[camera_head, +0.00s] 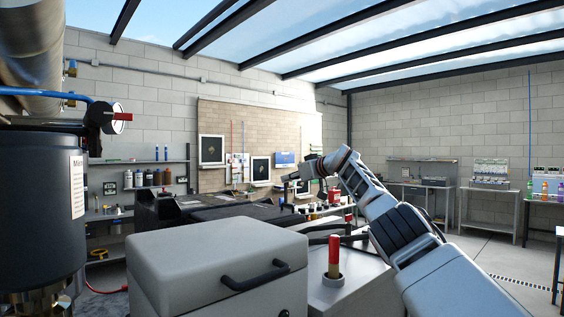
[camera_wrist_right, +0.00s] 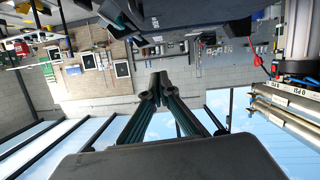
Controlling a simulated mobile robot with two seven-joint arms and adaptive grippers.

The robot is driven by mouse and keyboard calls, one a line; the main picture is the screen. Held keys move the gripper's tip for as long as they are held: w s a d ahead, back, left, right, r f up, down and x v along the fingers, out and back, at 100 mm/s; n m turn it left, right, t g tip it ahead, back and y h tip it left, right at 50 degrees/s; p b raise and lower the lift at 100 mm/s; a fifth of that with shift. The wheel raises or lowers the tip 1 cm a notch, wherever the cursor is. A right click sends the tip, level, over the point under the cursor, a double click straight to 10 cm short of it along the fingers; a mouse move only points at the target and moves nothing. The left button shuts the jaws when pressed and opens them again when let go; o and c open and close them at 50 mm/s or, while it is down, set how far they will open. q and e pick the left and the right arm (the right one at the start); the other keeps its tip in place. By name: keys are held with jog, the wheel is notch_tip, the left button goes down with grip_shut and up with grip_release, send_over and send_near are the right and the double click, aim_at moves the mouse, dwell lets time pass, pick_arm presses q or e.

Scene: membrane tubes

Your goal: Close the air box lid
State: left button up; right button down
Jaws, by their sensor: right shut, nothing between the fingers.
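A grey box (camera_head: 215,262) with a black handle (camera_head: 255,276) on its front fills the lower middle of the head view; I take it for the air box. Its top looks flat, and I cannot tell whether a gap is left under the lid. My right arm comes in from the lower right, above and behind the box's right side. My right gripper (camera_head: 291,177) points left, well above and beyond the box, touching nothing. In the right wrist view its fingers (camera_wrist_right: 158,92) meet, shut and empty. My left gripper is not in view.
A red-topped stick (camera_head: 334,256) stands in a holder on a grey surface right of the box. A dark tank (camera_head: 42,205) with pipes and a gauge is at the left. Dark equipment (camera_head: 160,208) lies behind the box. Side tables (camera_head: 490,189) line the right wall.

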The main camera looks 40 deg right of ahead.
aim_at(293, 213)
jog(key=shift+m+y, duration=0.3)
jog(key=shift+m, duration=0.4)
jog(key=shift+d+f, duration=0.3)
jog(key=shift+f, duration=0.5)
jog(key=shift+d+f, duration=0.25)
jog(key=shift+f, duration=0.5)
jog(key=shift+d+f, duration=0.3)
jog(key=shift+f, duration=0.5)
jog(key=shift+d+f+b, duration=0.2)
jog(key=shift+f+b, duration=0.05)
jog(key=shift+f, duration=0.3)
jog(key=shift+d+f+b, duration=0.15)
jog(key=shift+f+b, duration=0.05)
jog(key=shift+f, duration=0.3)
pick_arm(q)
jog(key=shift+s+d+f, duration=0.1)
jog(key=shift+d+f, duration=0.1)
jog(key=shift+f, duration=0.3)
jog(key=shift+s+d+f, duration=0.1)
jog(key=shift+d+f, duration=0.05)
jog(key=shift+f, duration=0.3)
pick_arm(e)
jog(key=shift+d+f, duration=0.15)
jog(key=shift+f, duration=0.8)
